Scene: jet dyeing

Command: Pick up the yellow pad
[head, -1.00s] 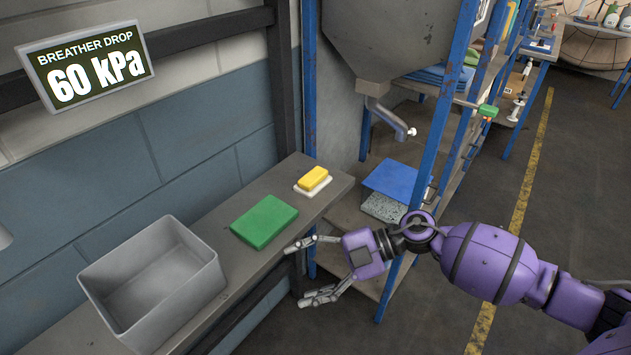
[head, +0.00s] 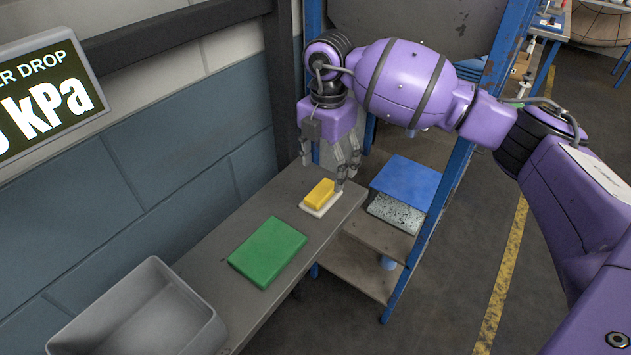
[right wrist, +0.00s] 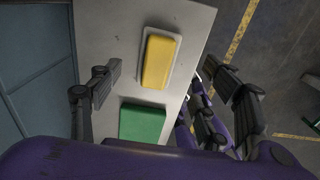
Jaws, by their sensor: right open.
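The yellow pad (head: 319,193) lies on a thin white tray (head: 332,205) near the far end of the grey shelf. In the right wrist view the yellow pad (right wrist: 161,61) sits between the spread fingers, ahead of them, with the white tray (right wrist: 172,78) showing around it. My right gripper (head: 328,174) is open and empty, pointing down just above and behind the pad in the head view; it also shows in the right wrist view (right wrist: 160,78). It looks apart from the pad.
A green pad (head: 268,251) lies on the grey shelf (head: 218,238) nearer to me, with a grey bin (head: 140,310) at the near left. A wall stands along the shelf's left side. A blue post (head: 440,190) and a lower rack with a blue sheet (head: 407,181) are to the right.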

